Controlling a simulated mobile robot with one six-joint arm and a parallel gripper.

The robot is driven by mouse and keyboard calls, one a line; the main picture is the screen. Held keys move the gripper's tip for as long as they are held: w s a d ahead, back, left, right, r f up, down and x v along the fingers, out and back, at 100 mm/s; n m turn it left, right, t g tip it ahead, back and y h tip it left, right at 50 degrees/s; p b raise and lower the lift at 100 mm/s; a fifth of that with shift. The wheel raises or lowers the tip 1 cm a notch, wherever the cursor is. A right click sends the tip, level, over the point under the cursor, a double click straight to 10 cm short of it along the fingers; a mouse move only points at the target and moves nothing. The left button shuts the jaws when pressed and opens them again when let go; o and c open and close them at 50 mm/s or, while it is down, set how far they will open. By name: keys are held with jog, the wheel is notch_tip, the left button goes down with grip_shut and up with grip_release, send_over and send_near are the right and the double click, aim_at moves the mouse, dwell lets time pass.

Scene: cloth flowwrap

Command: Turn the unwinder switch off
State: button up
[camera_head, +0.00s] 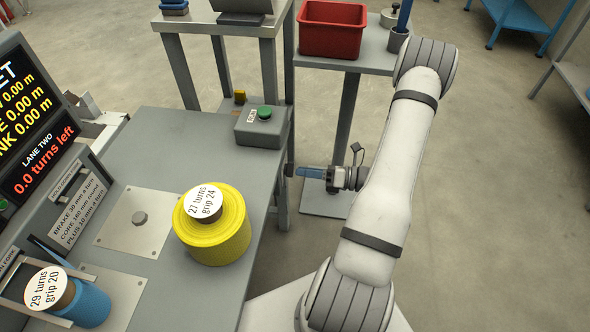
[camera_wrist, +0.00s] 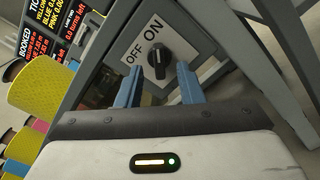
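The unwinder switch (camera_wrist: 159,62) is a black rotary knob on a grey box, seen in the wrist view. A white label (camera_wrist: 143,40) beside it reads OFF and ON. The knob's upper end leans toward the ON side, though its exact setting is hard to read. My gripper (camera_wrist: 160,78) is open, with one blue finger on either side of the knob's lower part and gaps visible between them. I cannot tell how far the tips reach along the knob. In the head view my gripper (camera_head: 305,172) is beside the table's right edge; the switch face is hidden there.
The grey table (camera_head: 165,150) carries a yellow roll (camera_head: 228,236), a blue roll (camera_head: 90,304) and a box with a green button (camera_head: 264,113). A stand with a red bin (camera_head: 333,28) is behind my gripper. Table legs (camera_head: 281,205) stand close by.

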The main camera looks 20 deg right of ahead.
aim_at(290, 170)
jog(key=shift+b+x, duration=0.3)
jog(key=shift+x, duration=1.3)
jog(key=shift+c, duration=0.2)
grip_shut()
